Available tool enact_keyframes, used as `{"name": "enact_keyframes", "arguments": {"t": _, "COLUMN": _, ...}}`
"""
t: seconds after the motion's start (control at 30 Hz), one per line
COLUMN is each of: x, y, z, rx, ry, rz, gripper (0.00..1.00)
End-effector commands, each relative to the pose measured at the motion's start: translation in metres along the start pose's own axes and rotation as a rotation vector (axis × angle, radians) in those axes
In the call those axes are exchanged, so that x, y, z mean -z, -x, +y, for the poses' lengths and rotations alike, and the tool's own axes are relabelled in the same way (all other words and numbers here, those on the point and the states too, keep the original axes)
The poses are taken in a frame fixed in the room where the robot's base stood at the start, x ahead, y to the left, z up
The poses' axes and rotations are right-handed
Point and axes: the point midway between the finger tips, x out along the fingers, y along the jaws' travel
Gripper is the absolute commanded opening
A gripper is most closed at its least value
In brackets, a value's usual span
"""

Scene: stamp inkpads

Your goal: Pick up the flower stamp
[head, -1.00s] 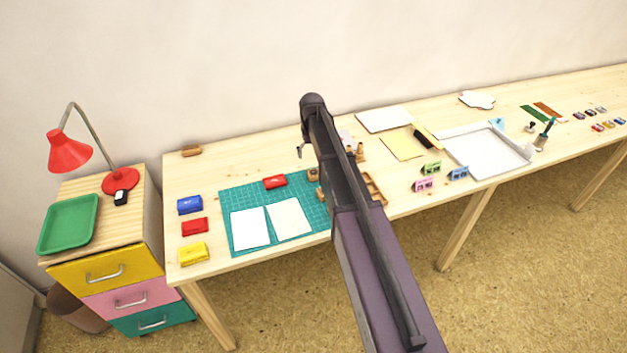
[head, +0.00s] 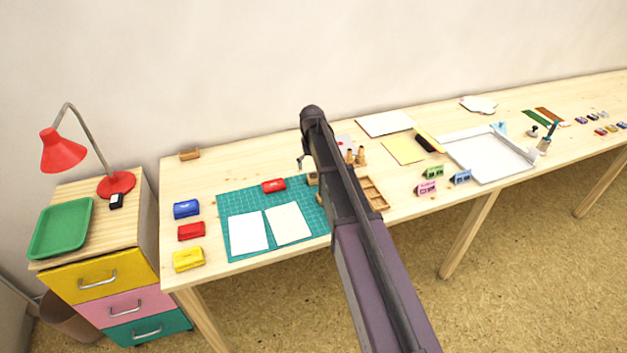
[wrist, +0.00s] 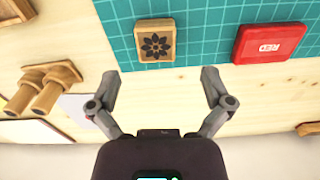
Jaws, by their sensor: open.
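The flower stamp (wrist: 155,41) is a wooden block with a dark flower on its face. In the wrist view it lies on the teal cutting mat (wrist: 200,50) near the mat's edge. My gripper (wrist: 162,80) is open and empty, its two fingers spread on either side of and just short of the stamp, which shows slightly left of the middle between them. In the head view my arm covers most of that spot, and only a small part of a wooden block (head: 312,179) shows beside it.
A red inkpad (wrist: 269,44) lies to the right of the stamp. Wooden-handled stamps (wrist: 45,88) lie to the left, and a wooden tray (head: 374,190) is beside my arm. White sheets (head: 248,232) lie on the mat. Blue, red and yellow inkpads (head: 190,231) line the table's left.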

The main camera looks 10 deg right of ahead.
Motion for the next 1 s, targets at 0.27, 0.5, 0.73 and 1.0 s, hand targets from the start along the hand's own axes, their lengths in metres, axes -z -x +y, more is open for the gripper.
{"name": "enact_keyframes", "arguments": {"t": 0.27, "x": 0.000, "y": -0.014, "z": 0.002, "rx": 0.000, "ry": 0.000, "rz": 0.000, "gripper": 1.00}}
{"name": "enact_keyframes", "arguments": {"t": 0.5, "x": 0.001, "y": -0.033, "z": 0.004, "rx": 0.000, "ry": 0.000, "rz": 0.000, "gripper": 1.00}}
{"name": "enact_keyframes", "arguments": {"t": 0.73, "x": 0.001, "y": -0.048, "z": 0.004, "rx": 0.000, "ry": 0.000, "rz": 0.000, "gripper": 1.00}}
{"name": "enact_keyframes", "arguments": {"t": 1.0, "x": 0.001, "y": -0.052, "z": 0.004, "rx": 0.000, "ry": 0.000, "rz": 0.000, "gripper": 1.00}}
